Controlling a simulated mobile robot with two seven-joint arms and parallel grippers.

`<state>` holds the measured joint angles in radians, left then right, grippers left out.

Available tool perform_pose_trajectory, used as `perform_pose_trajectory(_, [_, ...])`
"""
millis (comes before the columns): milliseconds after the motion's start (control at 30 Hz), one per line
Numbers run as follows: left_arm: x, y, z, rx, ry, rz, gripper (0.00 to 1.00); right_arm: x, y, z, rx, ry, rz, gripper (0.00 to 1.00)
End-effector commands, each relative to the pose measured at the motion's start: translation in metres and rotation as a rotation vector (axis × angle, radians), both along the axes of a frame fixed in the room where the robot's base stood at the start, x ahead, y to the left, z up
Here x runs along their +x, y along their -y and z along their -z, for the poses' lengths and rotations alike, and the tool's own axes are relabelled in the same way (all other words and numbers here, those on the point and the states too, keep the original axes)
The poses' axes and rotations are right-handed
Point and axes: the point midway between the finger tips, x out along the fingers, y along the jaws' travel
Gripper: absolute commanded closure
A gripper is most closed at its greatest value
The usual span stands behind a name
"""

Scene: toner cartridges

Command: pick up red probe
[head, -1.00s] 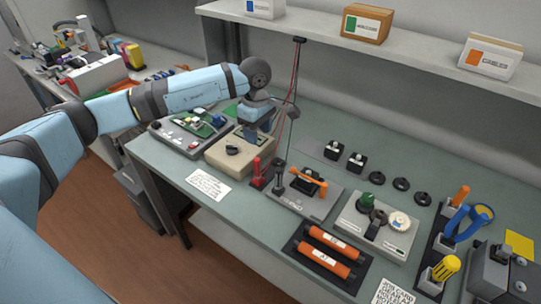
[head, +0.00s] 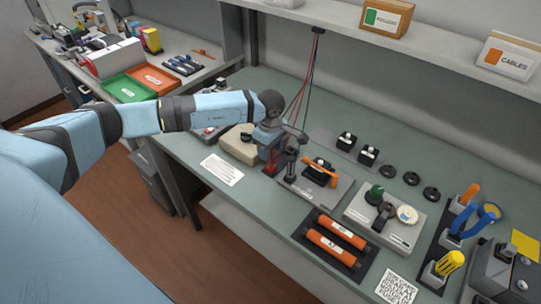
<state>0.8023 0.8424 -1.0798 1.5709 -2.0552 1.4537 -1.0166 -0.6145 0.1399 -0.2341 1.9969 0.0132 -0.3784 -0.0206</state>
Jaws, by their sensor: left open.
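My left gripper (head: 271,153) is open and points down over the red probe. Its fingertips are too small and covered to tell whether they touch or surround the probe. A black probe (head: 290,163) stands just to the right of it. My right gripper is not in view.
Red and black cables (head: 305,82) hang from the shelf close behind my left gripper. A grey fixture with an orange clamp (head: 319,171) stands right of the probes. A beige box (head: 238,148) is to the left. Two orange toner cartridges (head: 331,243) lie in front.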

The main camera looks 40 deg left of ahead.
Motion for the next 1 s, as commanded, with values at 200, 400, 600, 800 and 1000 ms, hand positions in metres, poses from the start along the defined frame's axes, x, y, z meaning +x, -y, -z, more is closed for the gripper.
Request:
perform_pose_trajectory(200, [0.0,0.0,0.02,0.0,0.001,0.0,0.47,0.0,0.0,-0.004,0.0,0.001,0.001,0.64])
perform_pose_trajectory(400, [0.0,0.0,0.02,0.0,0.001,0.0,0.58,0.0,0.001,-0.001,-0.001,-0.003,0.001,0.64])
perform_pose_trajectory(600, [0.0,0.0,0.019,0.0,0.001,0.0,1.0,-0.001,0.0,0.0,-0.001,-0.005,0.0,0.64])
perform_pose_trajectory(800, [0.001,0.0,0.019,0.0,0.001,0.0,1.0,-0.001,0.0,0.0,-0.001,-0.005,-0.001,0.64])
perform_pose_trajectory(1000, [0.001,0.0,0.013,0.0,0.003,0.0,1.0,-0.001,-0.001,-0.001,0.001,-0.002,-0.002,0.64])
